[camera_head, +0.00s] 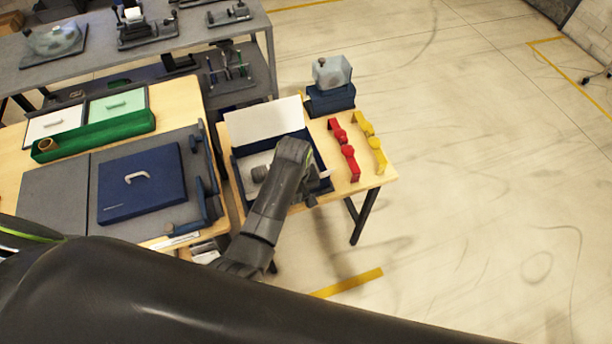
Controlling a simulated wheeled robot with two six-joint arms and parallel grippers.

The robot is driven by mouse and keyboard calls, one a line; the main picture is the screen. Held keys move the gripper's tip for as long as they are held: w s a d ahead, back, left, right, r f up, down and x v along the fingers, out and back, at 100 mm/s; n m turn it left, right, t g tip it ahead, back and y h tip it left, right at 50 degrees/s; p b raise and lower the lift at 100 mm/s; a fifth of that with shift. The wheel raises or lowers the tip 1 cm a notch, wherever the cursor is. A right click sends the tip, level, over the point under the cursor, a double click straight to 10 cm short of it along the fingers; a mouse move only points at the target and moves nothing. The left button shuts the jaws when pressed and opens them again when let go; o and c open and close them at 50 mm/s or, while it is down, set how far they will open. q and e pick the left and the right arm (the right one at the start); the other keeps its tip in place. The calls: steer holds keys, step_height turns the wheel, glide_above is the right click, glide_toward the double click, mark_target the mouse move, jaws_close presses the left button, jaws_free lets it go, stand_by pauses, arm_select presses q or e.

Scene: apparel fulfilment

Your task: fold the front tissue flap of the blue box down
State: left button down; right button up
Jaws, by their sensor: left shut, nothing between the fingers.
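The blue box (234,172) stands open on the small wooden table. A white tissue flap (265,122) rises at its far side, and more white tissue (250,160) shows inside. My left gripper (311,194) is shut and empty, reaching down over the right front part of the box. My left wrist and forearm cover much of the box's middle and front. The front tissue flap is mostly hidden behind my arm, so I cannot tell how it lies or whether the gripper touches it. A small grey round piece (259,173) shows at the box's left. My right gripper is out of view.
Red (344,148) and yellow (371,143) pieces lie right of the box. A dark blue block with a translucent container (332,72) stands behind them. On the left table are a blue lid (141,184) with a handle and a green tray (97,132). Open floor lies right.

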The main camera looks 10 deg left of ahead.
arm_select(q)
steer(key=w+a+b, duration=0.5)
steer(key=w+a, duration=0.3)
steer(key=w, duration=0.5)
steer(key=shift+a, duration=0.4)
stand_by(0.4)
steer(key=shift+f+b, duration=1.85)
steer(key=shift+f, duration=1.25)
steer(key=shift+r, duration=0.2)
